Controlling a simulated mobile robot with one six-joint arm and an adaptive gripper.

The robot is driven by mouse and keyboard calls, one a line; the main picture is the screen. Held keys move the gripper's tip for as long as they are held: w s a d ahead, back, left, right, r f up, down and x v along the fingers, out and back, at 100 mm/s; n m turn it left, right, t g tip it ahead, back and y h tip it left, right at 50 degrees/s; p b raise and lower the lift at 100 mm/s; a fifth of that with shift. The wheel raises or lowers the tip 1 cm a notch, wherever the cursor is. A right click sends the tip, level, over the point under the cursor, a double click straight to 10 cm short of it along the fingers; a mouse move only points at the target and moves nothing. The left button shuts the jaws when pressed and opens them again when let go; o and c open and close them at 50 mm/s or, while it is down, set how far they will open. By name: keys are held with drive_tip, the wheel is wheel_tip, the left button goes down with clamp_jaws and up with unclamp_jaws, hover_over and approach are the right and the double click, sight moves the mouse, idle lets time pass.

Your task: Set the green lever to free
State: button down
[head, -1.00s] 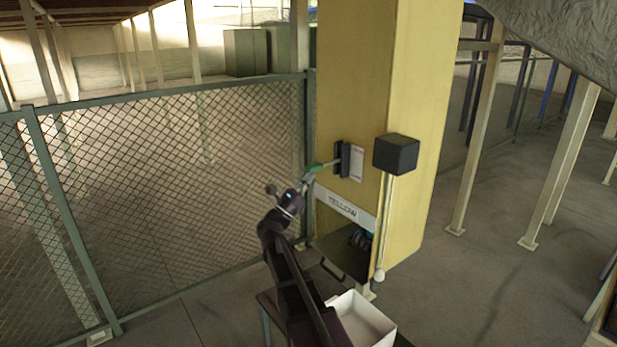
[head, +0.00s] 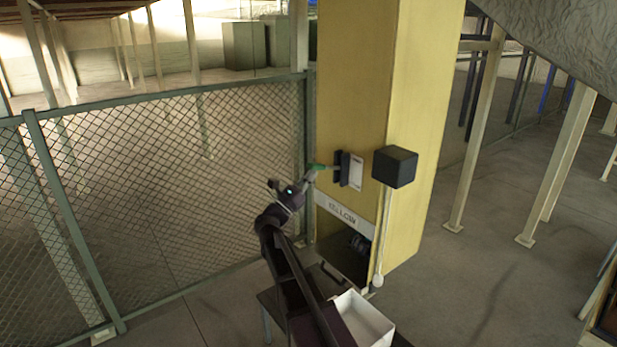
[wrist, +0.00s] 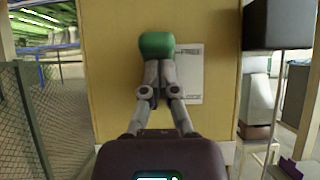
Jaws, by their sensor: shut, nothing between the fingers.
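The green lever (head: 318,166) sticks out from a dark mount (head: 342,168) on the yellow pillar's left face. In the wrist view its green end (wrist: 156,44) shows large, just beyond my fingertips. My gripper (head: 309,174) is at the lever's outer end. In the wrist view the two fingers of my gripper (wrist: 158,66) are together, with nothing between them. The tips overlap the lower edge of the green end; I cannot tell whether they touch it. A pale label plate (head: 356,173) is beside the mount, its lettering too small to read.
A "YELLOW" sign (head: 345,213) sits above a dark opening. A white bin (head: 362,320) stands below. A mesh fence (head: 180,190) runs left.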

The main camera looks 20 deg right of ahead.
drive_tip(key=shift+w+d+r+p, duration=0.1)
drive_tip(key=shift+w+r+p, duration=0.05)
drive_tip(key=shift+r+p, duration=1)
drive_tip(key=shift+r, duration=0.2)
drive_tip(key=shift+w, duration=0.2)
drive_tip(key=shift+f, duration=0.1)
drive_tip(key=shift+s+a+f+b, duration=0.2)
drive_tip(key=shift+f+b, duration=0.2)
drive_tip(key=shift+b, duration=0.25)
drive_tip(key=a+r+b+v, duration=0.1)
drive_tip(key=b+v, duration=0.4)
drive_tip(key=v, duration=0.7)
drive_tip(key=shift+s+a+r, duration=0.2)
drive_tip(key=shift+a+r, duration=0.15)
